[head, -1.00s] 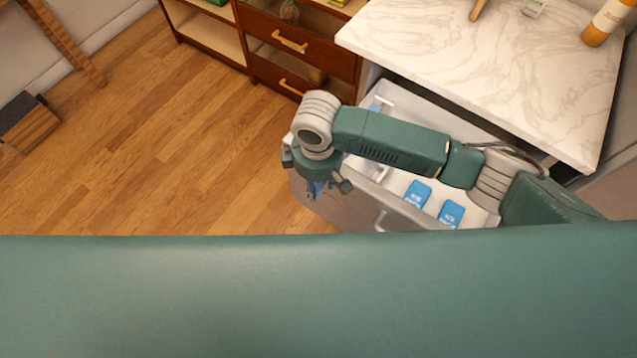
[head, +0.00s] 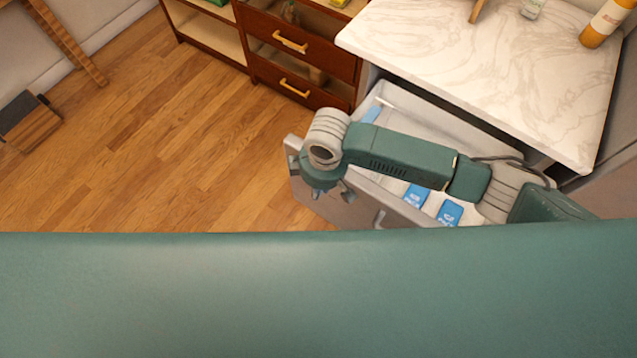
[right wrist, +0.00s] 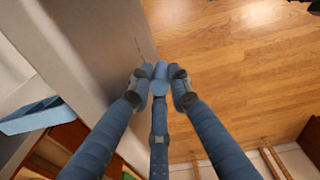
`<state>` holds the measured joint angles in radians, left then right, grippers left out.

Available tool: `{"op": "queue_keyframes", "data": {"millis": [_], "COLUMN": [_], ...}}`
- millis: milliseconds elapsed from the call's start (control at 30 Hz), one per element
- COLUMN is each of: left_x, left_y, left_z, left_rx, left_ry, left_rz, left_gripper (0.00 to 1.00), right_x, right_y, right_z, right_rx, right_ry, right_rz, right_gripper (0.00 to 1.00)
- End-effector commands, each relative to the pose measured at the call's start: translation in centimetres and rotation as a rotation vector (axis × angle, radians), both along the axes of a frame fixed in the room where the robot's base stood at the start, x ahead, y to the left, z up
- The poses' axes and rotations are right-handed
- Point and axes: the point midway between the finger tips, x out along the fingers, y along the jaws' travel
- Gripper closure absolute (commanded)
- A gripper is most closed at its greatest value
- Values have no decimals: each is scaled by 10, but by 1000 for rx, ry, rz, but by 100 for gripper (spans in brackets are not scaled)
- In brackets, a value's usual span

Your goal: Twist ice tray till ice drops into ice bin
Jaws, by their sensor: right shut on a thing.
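My right gripper (head: 320,190) hangs by the left end of a pulled-out pale drawer (head: 345,205) in the head view. In the right wrist view its blue fingers (right wrist: 158,80) are drawn together at the tips, beside a grey panel. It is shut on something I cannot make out. A light blue tray-like piece (right wrist: 32,115) shows at the left of the right wrist view, apart from the fingers. A blue strip (head: 372,113) shows at the drawer's back left. I cannot tell for sure which thing is the ice tray or the ice bin. My left gripper is not in view.
Two blue packs (head: 450,212) show inside the drawer, one partly behind my right arm. A white marble counter (head: 490,60) with an orange bottle (head: 606,22) is behind it. A wooden drawer cabinet (head: 300,50) stands at the back. The wooden floor (head: 150,170) is open at left.

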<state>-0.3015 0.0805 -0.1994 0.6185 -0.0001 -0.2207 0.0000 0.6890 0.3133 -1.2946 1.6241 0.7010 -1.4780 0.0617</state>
Motion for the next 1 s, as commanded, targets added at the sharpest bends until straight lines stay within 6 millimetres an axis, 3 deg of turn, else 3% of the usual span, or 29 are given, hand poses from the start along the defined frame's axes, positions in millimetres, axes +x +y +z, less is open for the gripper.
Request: {"op": "queue_keyframes", "data": {"millis": [33, 133, 400, 800, 833, 900, 1000], "left_x": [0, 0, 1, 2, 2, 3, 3], "left_y": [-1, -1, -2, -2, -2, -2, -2], "left_z": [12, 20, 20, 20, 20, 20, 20], "left_rx": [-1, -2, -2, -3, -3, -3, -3], "left_ry": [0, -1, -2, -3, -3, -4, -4], "left_rz": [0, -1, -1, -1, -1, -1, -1], "left_gripper": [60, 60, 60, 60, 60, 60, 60], "right_x": [-5, -8, -8, -8, -8, -8, -7], "right_y": [-4, -7, -9, -9, -9, -9, -9], "right_z": [3, 0, -5, -5, -5, -5, -4], "right_rx": [34, 115, 270, 291, 290, 291, 291], "right_ry": [-18, -76, -192, -211, -211, -211, -212], "right_rz": [-2, -3, 0, 1, 1, 0, 0], "right_gripper": [100, 100, 100, 100, 78, 64, 64]}}
